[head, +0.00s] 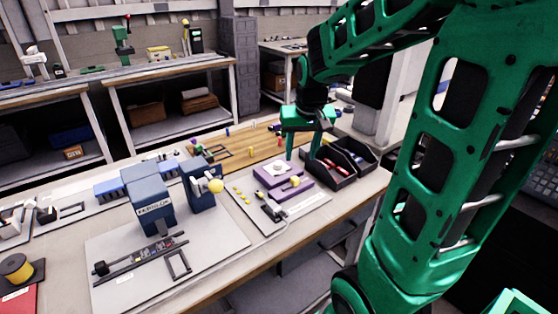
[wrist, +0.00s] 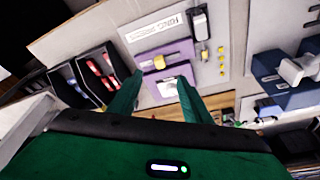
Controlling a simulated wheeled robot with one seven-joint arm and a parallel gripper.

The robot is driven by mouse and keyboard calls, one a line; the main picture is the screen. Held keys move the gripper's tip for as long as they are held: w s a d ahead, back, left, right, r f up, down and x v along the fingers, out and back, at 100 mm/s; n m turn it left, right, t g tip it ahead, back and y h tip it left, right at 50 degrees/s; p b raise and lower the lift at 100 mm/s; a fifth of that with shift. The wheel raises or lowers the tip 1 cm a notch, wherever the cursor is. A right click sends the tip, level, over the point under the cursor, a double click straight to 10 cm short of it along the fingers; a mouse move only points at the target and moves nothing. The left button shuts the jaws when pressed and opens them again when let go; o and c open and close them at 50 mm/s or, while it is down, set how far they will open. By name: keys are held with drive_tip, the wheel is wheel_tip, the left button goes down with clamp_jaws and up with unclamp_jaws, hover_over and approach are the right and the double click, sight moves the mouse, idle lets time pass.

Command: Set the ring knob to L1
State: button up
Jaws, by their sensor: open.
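A light board carries two purple blocks side by side. The far purple block (head: 276,173) has a whitish round piece (head: 279,169) on top. The near purple block (head: 287,189) has a yellow knob (head: 295,181). In the wrist view the yellow knob (wrist: 158,59) lies just beyond my fingertips, and the whitish piece (wrist: 167,88) shows between my fingers. I cannot tell which piece is the ring knob, and no L1 mark is readable. My gripper (head: 300,154) is open and empty, above and beside the blocks; it also shows in the wrist view (wrist: 160,79).
Black bins (head: 338,165) with red parts stand close to the right of the blocks. A dark lever-like device (head: 270,211) and small yellow buttons share the board. Blue-grey machines (head: 150,205) stand to the left. A wooden board (head: 225,148) lies behind.

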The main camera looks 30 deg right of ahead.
drive_tip(key=t, duration=0.1)
approach(278, 162)
drive_tip(key=s+r, duration=0.1)
drive_tip(key=r, duration=0.1)
drive_tip(key=x, duration=1)
drive_tip(key=shift+w+a+f, duration=0.15)
drive_tip(key=shift+w+f, duration=0.05)
drive_tip(key=shift+f, duration=0.05)
